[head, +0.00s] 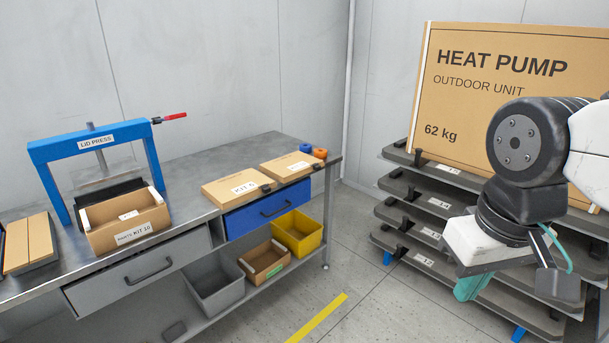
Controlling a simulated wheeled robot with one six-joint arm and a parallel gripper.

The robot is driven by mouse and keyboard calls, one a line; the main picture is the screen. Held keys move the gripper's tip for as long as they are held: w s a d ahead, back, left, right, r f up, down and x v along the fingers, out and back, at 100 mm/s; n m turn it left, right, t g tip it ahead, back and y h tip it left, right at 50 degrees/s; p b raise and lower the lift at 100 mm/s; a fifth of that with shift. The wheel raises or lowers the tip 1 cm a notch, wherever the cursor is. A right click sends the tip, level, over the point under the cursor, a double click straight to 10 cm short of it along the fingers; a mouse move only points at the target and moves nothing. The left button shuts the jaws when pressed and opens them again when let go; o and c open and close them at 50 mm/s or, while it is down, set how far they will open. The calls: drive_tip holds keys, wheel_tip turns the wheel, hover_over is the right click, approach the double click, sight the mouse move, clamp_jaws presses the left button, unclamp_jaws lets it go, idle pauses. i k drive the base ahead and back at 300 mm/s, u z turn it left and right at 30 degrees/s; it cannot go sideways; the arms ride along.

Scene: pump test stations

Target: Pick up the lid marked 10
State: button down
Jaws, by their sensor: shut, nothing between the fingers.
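Two flat cardboard lids lie on the grey bench at the right. The nearer lid (243,188) has a label that seems to read KIT 6. The farther lid (293,166) has a label too small to read, so I cannot tell whether it is marked 10. An open cardboard box (128,230) labelled PARTS KIT 10 stands at the lid press. My gripper (468,288) is at the right, well away from the bench, in front of the dark racks. It is shut and empty, pointing down, its fingertips only partly visible.
The blue lid press (90,147) with a red-handled lever stands on the bench (185,165). A blue and an orange roll (320,153) lie near its right end. Grey, brown and yellow bins (297,234) sit below. Dark racks (435,210) carry a big HEAT PUMP carton (500,85).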

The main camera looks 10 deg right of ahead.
sight(284, 169)
drive_tip(key=z, duration=0.5)
drive_tip(key=i, duration=1.35)
drive_tip(key=u, duration=0.75)
drive_tip(key=i, duration=0.45)
drive_tip(key=u, duration=0.4)
